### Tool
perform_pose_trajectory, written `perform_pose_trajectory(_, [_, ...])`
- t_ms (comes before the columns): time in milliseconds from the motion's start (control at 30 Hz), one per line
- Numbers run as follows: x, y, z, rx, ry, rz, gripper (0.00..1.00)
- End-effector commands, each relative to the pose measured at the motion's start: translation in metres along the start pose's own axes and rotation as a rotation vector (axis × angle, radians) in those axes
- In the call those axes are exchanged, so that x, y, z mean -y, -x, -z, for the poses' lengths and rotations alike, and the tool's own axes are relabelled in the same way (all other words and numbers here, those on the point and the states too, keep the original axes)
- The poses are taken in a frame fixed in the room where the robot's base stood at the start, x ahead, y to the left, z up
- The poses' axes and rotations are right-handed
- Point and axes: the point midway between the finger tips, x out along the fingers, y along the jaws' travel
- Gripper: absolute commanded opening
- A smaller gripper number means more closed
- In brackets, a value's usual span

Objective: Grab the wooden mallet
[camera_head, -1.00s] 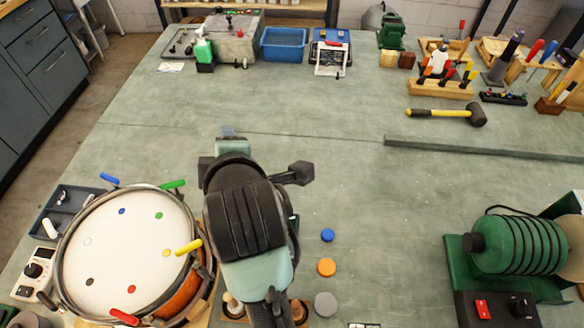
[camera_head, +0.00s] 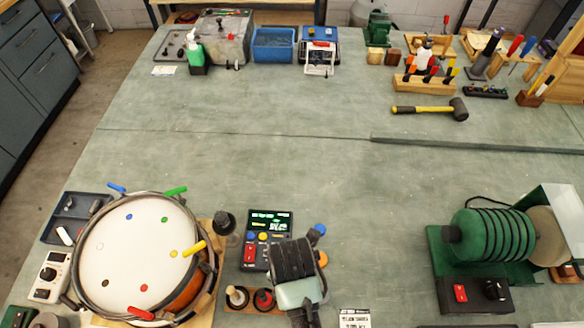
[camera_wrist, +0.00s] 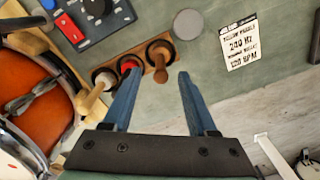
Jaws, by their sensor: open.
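A wooden rack (camera_wrist: 108,70) holds three upright sticks, seen from above in the wrist view. One is a brown wooden stick (camera_wrist: 160,62) with a round top, likely the wooden mallet. Beside it stand a red-topped one (camera_wrist: 130,67) and a pale one (camera_wrist: 92,98). My gripper (camera_wrist: 158,75) is open and empty. In the wrist view the brown stick shows between its fingertips; contact and height are unclear. In the head view the pale top (camera_head: 237,296) and red top (camera_head: 264,299) show, while my arm hides the brown one.
The drum (camera_head: 135,250) with coloured pegs stands left of the rack. A control box (camera_head: 265,225) is behind it, a printed card (camera_head: 354,318) to the right. A green machine (camera_head: 490,240) is far right. A black-headed hammer (camera_head: 430,109) lies at the back. Mid-bench is clear.

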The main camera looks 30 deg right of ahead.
Motion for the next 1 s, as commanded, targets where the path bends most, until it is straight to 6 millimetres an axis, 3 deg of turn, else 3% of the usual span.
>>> perform_pose_trajectory(333, [0.001,-0.028,0.0,0.0,-0.001,0.0,0.58])
perform_pose_trajectory(633, [0.002,-0.065,-0.001,0.001,-0.002,-0.001,0.58])
perform_pose_trajectory(933, [0.001,-0.07,-0.001,0.003,-0.001,-0.003,0.58])
perform_pose_trajectory(1000, [0.001,-0.07,-0.001,0.003,-0.001,-0.003,0.49])
